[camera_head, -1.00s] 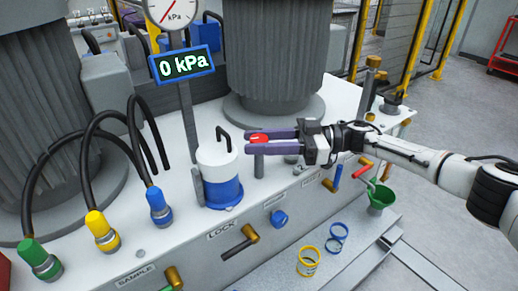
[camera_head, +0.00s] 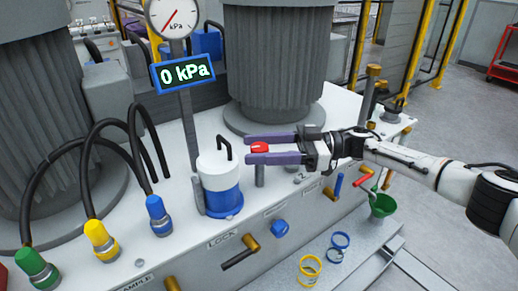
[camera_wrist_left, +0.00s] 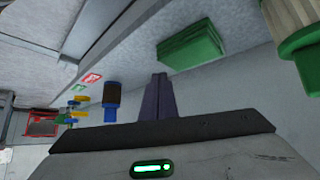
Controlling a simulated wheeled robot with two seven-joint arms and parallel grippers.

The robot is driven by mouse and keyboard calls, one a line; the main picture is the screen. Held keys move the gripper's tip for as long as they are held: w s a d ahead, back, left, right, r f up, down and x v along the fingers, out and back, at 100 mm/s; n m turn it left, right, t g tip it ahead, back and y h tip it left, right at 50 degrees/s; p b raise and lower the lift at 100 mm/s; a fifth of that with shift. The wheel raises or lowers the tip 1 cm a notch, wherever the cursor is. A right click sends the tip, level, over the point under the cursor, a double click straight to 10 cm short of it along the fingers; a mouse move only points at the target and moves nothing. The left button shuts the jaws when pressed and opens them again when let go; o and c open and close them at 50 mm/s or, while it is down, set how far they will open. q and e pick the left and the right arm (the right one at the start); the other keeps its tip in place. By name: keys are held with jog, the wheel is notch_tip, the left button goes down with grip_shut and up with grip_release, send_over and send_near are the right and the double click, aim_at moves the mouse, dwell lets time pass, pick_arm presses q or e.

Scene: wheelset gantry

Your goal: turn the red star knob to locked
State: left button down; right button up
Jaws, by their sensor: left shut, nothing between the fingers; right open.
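The red star knob (camera_head: 260,147) sits on top of a short grey post in the middle of the head view, to the right of the white and blue cylinder. My right gripper (camera_head: 258,149) comes in from the right with its two purple fingers open, one on the far side and one on the near side of the knob. Whether the fingers touch the knob cannot be told. My left gripper (camera_wrist_left: 158,82) shows only in the left wrist view, its purple fingers shut together with nothing between them.
A white and blue cylinder (camera_head: 221,190) stands just left of the knob. A display (camera_head: 184,70) reads 0 kPa. Hoses with green, yellow and blue (camera_head: 158,215) connectors are at the left. A green funnel (camera_head: 382,206) is at the right. Rings (camera_head: 310,268) lie on the lower ledge.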

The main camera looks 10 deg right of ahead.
aim_at(259, 146)
notch_tip(259, 146, up, 10)
jog(key=shift+f+p, duration=0.1)
jog(key=shift+p, duration=0.55)
